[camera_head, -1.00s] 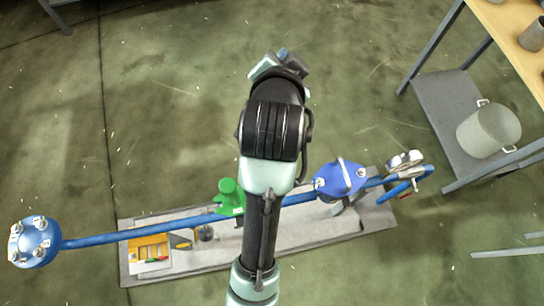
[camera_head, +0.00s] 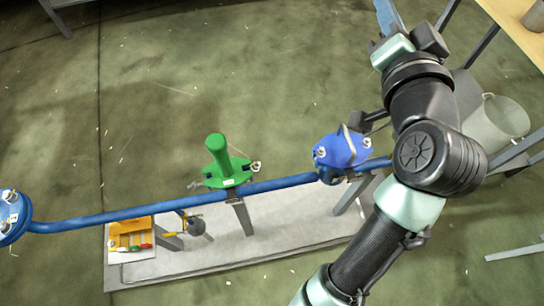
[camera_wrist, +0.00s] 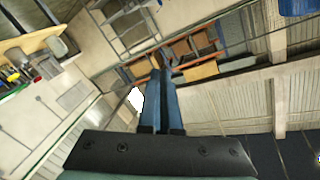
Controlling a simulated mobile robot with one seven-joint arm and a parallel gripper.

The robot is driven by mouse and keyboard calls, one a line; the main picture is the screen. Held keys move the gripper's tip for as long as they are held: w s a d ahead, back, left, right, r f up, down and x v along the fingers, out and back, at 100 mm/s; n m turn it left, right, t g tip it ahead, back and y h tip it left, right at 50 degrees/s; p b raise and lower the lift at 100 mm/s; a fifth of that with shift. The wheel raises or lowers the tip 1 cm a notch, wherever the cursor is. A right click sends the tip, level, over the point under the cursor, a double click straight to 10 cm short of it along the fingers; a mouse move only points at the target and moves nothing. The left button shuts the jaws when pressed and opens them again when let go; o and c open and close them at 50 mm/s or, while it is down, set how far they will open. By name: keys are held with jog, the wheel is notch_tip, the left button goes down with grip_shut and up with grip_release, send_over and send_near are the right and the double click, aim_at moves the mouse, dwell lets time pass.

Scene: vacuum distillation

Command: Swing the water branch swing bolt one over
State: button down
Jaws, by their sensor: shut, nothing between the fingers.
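A blue pipe (camera_head: 110,217) runs across the head view. On it, right of centre, is a blue capped fitting (camera_head: 341,152) with small metal bolts at its sides. A green fitting (camera_head: 226,172) with an upright green cylinder stands to its left, also with small bolts at its flange. I cannot tell which bolt is the water branch swing bolt one. My gripper (camera_head: 386,14) is at the top right of the head view, well apart from the pipe and fittings. In the wrist view its blue fingers (camera_wrist: 162,72) are together and empty. My arm hides the pipe's right end.
A blue flanged end (camera_head: 12,217) with bolts is at the far left. A table with a lower shelf and a grey pot (camera_head: 497,122) stands at right.

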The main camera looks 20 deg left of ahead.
jog(key=s+f+m+g+y+b, duration=0.2)
jog(key=f+b, duration=0.1)
jog(key=f, duration=0.8)
jog(key=s+a+f+m+g+y+b, duration=0.1)
jog(key=s+f+g+b, duration=0.2)
jog(key=f, duration=0.7)
jog(key=s+f+m+g+y+b, duration=0.15)
jog(key=f+b, duration=0.25)
jog(key=f, duration=0.7)
jog(key=s+f+m+t+y+b, duration=0.2)
jog(key=s+f+m+y+b, duration=0.5)
jog(key=s+f, duration=0.5)
jog(key=n+b, duration=0.1)
jog(key=n, duration=0.1)
send_near(253, 168)
jog(key=w+a, duration=0.3)
jog(key=w, duration=0.2)
jog(key=shift+w+a+r+m+h, duration=0.1)
jog(key=shift+a+r+m+h, duration=0.2)
jog(key=shift+r+h, duration=0.15)
